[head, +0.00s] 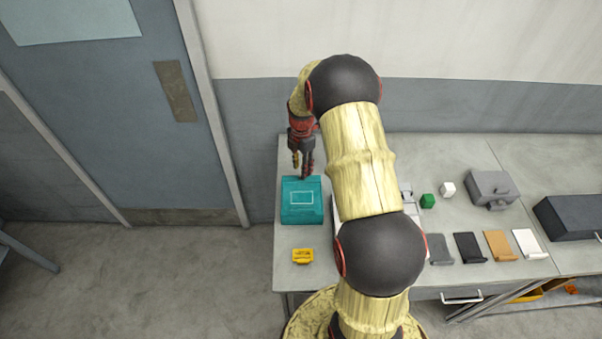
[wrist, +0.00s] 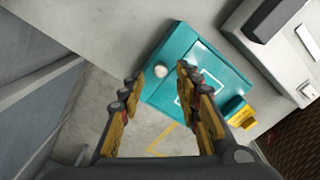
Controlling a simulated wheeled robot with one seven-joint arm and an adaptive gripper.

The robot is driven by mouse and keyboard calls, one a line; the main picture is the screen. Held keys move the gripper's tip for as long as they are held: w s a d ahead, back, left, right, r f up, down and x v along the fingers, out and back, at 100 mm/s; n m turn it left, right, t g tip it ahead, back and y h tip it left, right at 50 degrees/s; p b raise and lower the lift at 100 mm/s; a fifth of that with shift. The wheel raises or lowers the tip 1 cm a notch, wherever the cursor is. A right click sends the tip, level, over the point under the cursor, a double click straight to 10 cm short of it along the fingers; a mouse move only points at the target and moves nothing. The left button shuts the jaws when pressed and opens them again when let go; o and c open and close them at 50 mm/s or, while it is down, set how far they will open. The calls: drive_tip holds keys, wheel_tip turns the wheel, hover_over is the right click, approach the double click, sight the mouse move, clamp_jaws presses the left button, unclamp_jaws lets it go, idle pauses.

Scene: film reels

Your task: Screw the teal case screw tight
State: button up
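The teal case (head: 301,208) lies flat at the left end of the table, with a pale rectangular outline on its top. It also shows in the wrist view (wrist: 206,52). A round pale grey knob, apparently the case screw (wrist: 161,69), sits near one corner of the case. My gripper (head: 303,172) is over the far edge of the case in the head view. In the wrist view my gripper (wrist: 157,73) has its fingers spread, with the knob seen between the tips and a gap on each side. Nothing is held. The head view does not show the screw clearly.
A yellow block (head: 303,256) lies in front of the case. A pale device, partly behind my arm, stands right of it. A door is at left.

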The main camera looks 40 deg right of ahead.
drive_tip(key=shift+f, duration=1.7)
drive_tip(key=shift+c, duration=0.4)
drive_tip(key=c, duration=0.8)
